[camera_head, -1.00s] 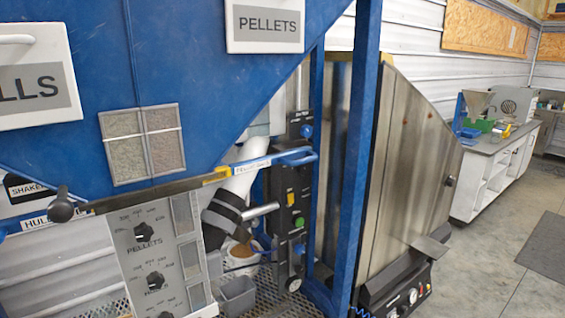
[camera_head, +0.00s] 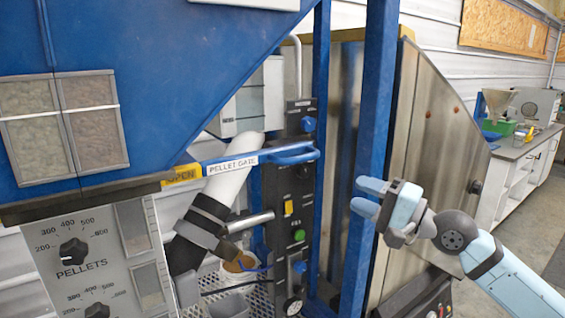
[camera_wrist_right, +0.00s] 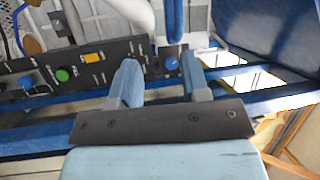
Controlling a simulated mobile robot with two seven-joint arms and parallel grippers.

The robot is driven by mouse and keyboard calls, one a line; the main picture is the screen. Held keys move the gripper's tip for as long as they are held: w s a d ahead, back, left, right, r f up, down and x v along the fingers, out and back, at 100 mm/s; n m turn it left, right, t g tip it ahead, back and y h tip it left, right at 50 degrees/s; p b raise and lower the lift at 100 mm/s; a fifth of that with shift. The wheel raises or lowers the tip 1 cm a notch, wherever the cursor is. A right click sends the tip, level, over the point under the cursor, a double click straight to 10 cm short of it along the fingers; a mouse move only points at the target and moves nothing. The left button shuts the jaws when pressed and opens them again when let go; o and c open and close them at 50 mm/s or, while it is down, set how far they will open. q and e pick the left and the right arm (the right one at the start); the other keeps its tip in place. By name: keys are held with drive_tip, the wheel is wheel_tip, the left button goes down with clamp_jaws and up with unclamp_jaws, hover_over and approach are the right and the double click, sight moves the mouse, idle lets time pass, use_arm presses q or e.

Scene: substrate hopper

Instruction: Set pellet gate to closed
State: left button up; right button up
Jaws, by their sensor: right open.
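The pellet gate shows as a flat bar labelled PELLET GATE (camera_head: 233,164) that ends in a blue loop handle (camera_head: 292,153) at the right. A yellow OPEN mark (camera_head: 182,174) shows at the bar's left end. My right gripper (camera_head: 364,196) is open and empty, to the right of the handle and lower in the picture, in front of a blue post. In the right wrist view, my two fingers (camera_wrist_right: 160,76) stand apart, and a blue loop that looks like the handle (camera_wrist_right: 174,22) lies beyond the gap. My left gripper is not in view.
A blue upright post (camera_head: 372,130) stands near my right gripper. Below the handle is a black control panel (camera_head: 290,215) with knobs and buttons. A white pipe (camera_head: 232,182) runs under the gate bar. A steel cabinet (camera_head: 425,150) stands at the right.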

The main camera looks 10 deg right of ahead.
sight(306, 160)
drive_tip(key=shift+y, duration=0.3)
drive_tip(key=p+x, duration=0.1)
drive_tip(key=x, duration=0.3)
drive_tip(key=r+p+x, duration=0.1)
drive_tip(key=x, duration=0.4)
drive_tip(key=r+p+x, duration=0.1)
drive_tip(key=x, duration=0.4)
drive_tip(key=shift+s+a+r, duration=0.15)
drive_tip(key=shift+a, duration=0.05)
